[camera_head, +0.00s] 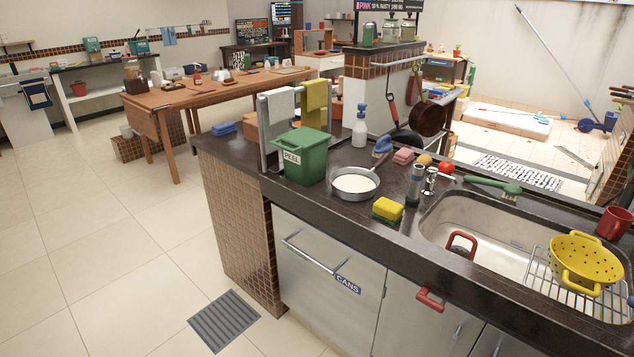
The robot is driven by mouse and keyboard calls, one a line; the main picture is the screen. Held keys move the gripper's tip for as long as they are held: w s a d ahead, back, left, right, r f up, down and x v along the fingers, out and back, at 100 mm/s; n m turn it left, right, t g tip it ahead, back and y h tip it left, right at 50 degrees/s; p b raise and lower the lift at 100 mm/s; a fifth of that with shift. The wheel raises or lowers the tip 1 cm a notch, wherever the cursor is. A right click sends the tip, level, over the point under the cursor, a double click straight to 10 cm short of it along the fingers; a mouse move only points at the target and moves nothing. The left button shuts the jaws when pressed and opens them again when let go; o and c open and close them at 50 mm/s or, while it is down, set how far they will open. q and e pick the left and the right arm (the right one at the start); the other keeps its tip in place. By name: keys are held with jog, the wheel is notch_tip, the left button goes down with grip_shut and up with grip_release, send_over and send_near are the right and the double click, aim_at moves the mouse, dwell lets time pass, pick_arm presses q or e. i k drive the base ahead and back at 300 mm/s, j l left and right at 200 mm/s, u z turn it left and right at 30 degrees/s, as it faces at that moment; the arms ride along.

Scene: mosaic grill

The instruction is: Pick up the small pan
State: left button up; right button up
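A small pan (354,185) with a pale inside and a metal rim sits on the dark counter (330,210), left of the sink. Its handle points up and to the right, toward a blue-headed brush (382,147). Two dark pans (430,118) also hang from the tiled partition behind the counter. Neither of my grippers shows in the head view.
A green peel bin (306,158) stands left of the small pan, with a towel rack (267,130) behind it. A spray bottle (360,128) stands behind. A yellow sponge (387,210) and shakers (415,185) are to its right. The sink (470,228) holds a yellow colander (583,262).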

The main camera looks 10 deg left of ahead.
aim_at(355, 184)
jog(key=i+j+z, duration=0.1)
jog(key=j, duration=0.25)
jog(key=i+j, duration=0.2)
jog(key=j, duration=0.2)
jog(key=i+j+z, duration=0.15)
jog(key=j, duration=0.25)
jog(key=i+j+z, duration=0.1)
jog(key=j, duration=0.3)
jog(key=i+j+z, duration=0.1)
jog(key=j, duration=0.3)
jog(key=i+j, duration=0.2)
jog(key=j, duration=0.2)
jog(key=z, duration=0.05)
